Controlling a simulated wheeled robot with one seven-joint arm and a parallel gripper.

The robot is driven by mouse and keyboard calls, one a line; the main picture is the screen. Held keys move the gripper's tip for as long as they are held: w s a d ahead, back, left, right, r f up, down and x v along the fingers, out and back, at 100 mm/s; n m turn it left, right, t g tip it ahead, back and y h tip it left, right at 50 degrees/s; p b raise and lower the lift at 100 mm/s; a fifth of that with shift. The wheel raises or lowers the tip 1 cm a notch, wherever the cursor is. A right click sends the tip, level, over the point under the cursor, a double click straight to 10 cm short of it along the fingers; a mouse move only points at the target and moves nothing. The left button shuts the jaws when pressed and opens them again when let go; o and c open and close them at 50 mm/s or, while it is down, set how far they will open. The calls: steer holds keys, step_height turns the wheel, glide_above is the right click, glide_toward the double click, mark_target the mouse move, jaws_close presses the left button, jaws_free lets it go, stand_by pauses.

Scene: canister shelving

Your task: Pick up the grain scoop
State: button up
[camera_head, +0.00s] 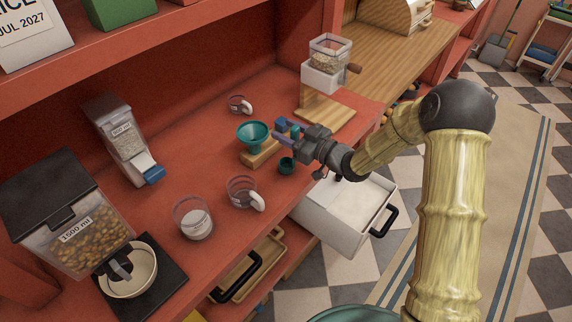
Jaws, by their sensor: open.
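I cannot tell for certain which piece is the grain scoop. A small dark-teal cup (287,165) lies on the red counter just below my gripper. A teal funnel-shaped bowl (253,134) sits on a small wooden stand (262,153), left of my gripper. My gripper (284,131) is open and points left, close to the stand's right end. A bit of teal (295,131) shows beside the fingers, and its shape is partly hidden. Two clear cups with pale handles stand on the counter, a larger one (238,188) nearer and a smaller one (236,103) farther back.
A clear jar with white contents (193,222) stands front left. Dispensers (125,135) and (72,225) stand at left, one over a bowl (128,272). A grain mill (325,70) stands behind my gripper. A white drawer (345,215) is open below the counter edge.

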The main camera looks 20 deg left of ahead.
jaws_close()
step_height(320, 180, up, 10)
steer(key=b, duration=0.1)
stand_by(0.5)
stand_by(0.5)
